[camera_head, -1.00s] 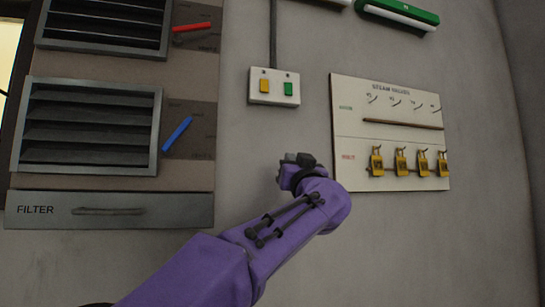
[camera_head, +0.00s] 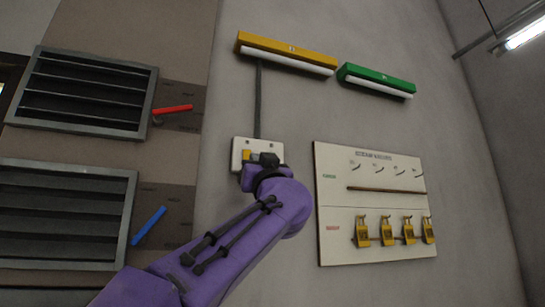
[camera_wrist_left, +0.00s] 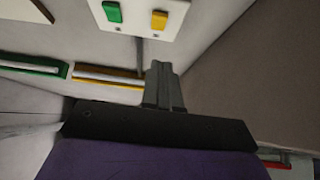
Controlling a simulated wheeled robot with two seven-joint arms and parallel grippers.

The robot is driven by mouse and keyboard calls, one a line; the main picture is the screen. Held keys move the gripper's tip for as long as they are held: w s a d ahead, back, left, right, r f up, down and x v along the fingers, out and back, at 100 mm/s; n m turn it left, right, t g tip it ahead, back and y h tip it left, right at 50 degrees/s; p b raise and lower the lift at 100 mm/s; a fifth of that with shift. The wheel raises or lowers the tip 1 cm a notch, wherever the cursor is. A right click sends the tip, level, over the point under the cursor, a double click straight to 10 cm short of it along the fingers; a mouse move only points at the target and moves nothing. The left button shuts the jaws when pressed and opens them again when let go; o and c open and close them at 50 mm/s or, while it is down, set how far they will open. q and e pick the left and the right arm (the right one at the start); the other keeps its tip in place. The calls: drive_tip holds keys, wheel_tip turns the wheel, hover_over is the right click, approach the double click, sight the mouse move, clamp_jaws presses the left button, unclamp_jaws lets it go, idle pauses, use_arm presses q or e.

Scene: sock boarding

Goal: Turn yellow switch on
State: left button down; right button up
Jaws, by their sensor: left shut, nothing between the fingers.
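A white switch plate (camera_head: 237,145) is on the wall, with a yellow switch (camera_head: 247,155) on its left part in the head view. My left gripper (camera_head: 264,160) is in front of the plate and covers its lower right part; the green switch is hidden there. In the left wrist view the plate (camera_wrist_left: 138,17) is at the top edge, with the green switch (camera_wrist_left: 113,12) left of the yellow switch (camera_wrist_left: 159,20). There my left gripper's fingers (camera_wrist_left: 162,82) are shut and empty, pointing toward the yellow switch with a visible gap. My right gripper is not in view.
A yellow lamp bar (camera_head: 285,52) and a green lamp bar (camera_head: 378,78) are above the plate. Louvred vents (camera_head: 85,88) with red (camera_head: 172,109) and blue (camera_head: 149,226) handles are to the left.

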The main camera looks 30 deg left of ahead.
use_arm(q)
drive_tip(key=w+a+p, duration=0.1)
drive_tip(key=w+a+r+p, duration=0.1)
drive_tip(key=w+a, duration=0.1)
drive_tip(key=w+a+r, duration=0.1)
drive_tip(key=a, duration=0.1)
drive_tip(key=shift+w+a+r+p, duration=0.1)
drive_tip(key=shift+w+r+p, duration=0.05)
drive_tip(key=shift+w+p, duration=0.25)
drive_tip(key=shift+w+a, duration=0.2)
drive_tip(key=shift+a, duration=0.1)
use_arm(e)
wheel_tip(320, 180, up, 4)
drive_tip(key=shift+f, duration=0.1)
use_arm(q)
drive_tip(key=shift+d, duration=0.1)
drive_tip(key=shift+a+t+y+b, duration=0.3)
drive_tip(key=shift+a+y+b, duration=0.05)
drive_tip(key=shift+y, duration=0.05)
drive_tip(key=b, duration=0.8)
approach(245, 157)
drive_tip(key=v, duration=0.7)
drive_tip(key=shift+s+d+r, duration=0.15)
drive_tip(key=shift+s+r, duration=0.1)
drive_tip(key=shift+r, duration=0.1)
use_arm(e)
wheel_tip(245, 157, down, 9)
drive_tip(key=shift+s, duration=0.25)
